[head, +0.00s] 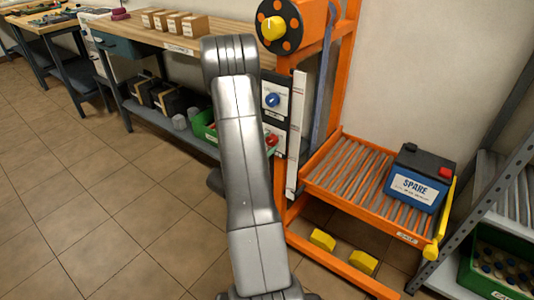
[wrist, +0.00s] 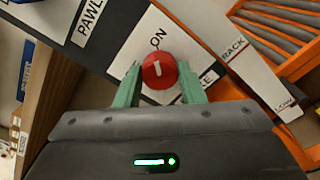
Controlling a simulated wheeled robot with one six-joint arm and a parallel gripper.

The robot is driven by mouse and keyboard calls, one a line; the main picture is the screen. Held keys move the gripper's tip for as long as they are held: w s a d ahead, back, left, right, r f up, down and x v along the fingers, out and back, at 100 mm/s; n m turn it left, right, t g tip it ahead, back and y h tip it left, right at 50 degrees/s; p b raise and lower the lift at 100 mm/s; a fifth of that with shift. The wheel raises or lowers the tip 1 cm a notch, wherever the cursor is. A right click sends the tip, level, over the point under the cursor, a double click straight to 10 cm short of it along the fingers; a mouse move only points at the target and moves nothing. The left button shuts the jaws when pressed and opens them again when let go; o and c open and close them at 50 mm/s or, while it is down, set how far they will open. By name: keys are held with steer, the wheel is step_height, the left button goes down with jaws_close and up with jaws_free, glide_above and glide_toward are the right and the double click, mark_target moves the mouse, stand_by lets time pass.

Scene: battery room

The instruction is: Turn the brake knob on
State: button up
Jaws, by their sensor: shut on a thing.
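The red brake knob (wrist: 167,82) sits between the green fingertips of my gripper (wrist: 159,72) in the wrist view, and the gripper is shut on it. A short white mark on the knob's face points roughly up the picture, towards the printed ON. The label below is partly hidden by the right finger, leaving an E in sight. In the head view the red knob (head: 271,140) shows just past the right edge of my arm, low on the orange frame's panel. My gripper is hidden behind my arm there.
A blue knob (head: 272,100) is above the red one. A SPARE battery (head: 420,178) stands on the roller rack (head: 330,180) at right. Yellow blocks (head: 322,240) lie below the rack. A workbench (head: 150,38) is at left; the tiled floor is clear.

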steer(key=shift+m+b, duration=0.5)
steer(key=shift+b, duration=0.1)
steer(key=o, duration=1)
steer(key=p+v, duration=0.1)
steer(key=v, duration=1.2)
steer(key=shift+s+a, duration=0.25)
steer(key=shift+s, duration=0.1)
steer(key=shift+w+d, duration=0.1)
steer(key=b+x, duration=0.1)
steer(key=x, duration=1.2)
steer(key=shift+w+d, duration=0.2)
steer(key=shift+w, duration=0.05)
steer(key=shift+s+a, duration=0.1)
steer(key=shift+a, duration=0.05)
